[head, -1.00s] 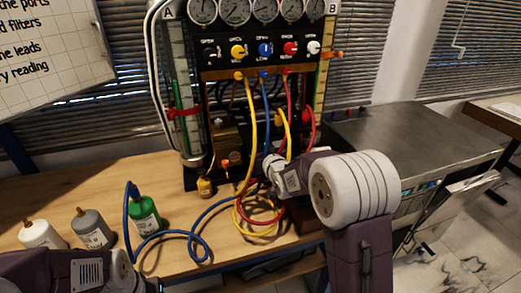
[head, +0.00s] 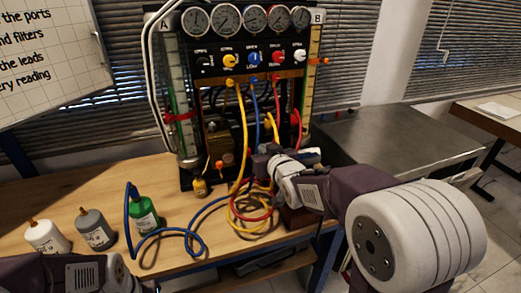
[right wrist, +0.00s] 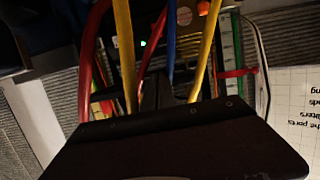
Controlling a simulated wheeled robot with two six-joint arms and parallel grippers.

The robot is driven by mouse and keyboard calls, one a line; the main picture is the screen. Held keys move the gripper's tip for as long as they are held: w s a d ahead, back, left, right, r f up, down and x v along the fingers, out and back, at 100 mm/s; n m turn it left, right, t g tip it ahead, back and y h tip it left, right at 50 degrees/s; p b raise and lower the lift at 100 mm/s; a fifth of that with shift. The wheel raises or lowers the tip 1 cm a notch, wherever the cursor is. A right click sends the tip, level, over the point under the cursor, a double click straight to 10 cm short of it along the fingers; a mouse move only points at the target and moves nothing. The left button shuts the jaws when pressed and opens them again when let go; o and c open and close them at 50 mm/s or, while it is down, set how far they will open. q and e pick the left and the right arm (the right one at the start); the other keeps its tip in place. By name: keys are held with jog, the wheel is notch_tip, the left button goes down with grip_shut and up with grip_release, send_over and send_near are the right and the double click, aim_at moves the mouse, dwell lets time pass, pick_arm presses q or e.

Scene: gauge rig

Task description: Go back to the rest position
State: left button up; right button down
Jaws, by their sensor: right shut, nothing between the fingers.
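My right gripper (head: 262,162) is in front of the gauge rig (head: 207,76), just above the looped yellow and red leads (head: 240,207). It is shut and holds nothing. In the right wrist view its dark body fills the bottom, and its fingers (right wrist: 155,95) point at the hanging leads. I cannot tell whether it touches a lead. My left arm's wrist shows at the bottom left of the head view, and its fingers are out of the picture.
A white bottle (head: 46,237), a grey bottle (head: 95,229) and a green bottle (head: 144,214) with a blue hose stand on the wooden bench (head: 85,193) at left. A metal-topped cabinet (head: 390,135) stands right of the rig. A whiteboard (head: 60,60) hangs at upper left.

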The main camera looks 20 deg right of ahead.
jog(key=s+f+g, duration=0.2)
jog(key=f, duration=0.2)
jog(key=s+f+g, duration=0.2)
jog(key=s+f, duration=0.1)
jog(key=f, duration=0.2)
jog(key=s+f+g, duration=0.1)
jog(key=s+f, duration=0.2)
jog(key=f, duration=0.1)
jog(key=shift+s+a+f+g, duration=0.2)
jog(key=shift+a+f+g, duration=0.1)
jog(key=shift+g, duration=0.1)
jog(key=s+f+g, duration=0.1)
jog(key=s+f, duration=0.1)
jog(key=s+f+g, duration=0.1)
jog(key=s+f, duration=0.1)
jog(key=s, duration=0.1)
jog(key=s+f+g, duration=0.1)
jog(key=s+f, duration=0.1)
jog(key=shift+s+d+m+g+h, duration=0.1)
jog(key=shift+s+m+g+h, duration=0.2)
jog(key=shift+s+g, duration=0.1)
jog(key=s+f+g, duration=0.3)
jog(key=s+g, duration=0.1)
jog(key=s, duration=0.4)
notch_tip(320, 180, up, 12)
jog(key=s+p, duration=0.1)
jog(key=p, duration=1.1)
jog(key=shift+s, duration=0.25)
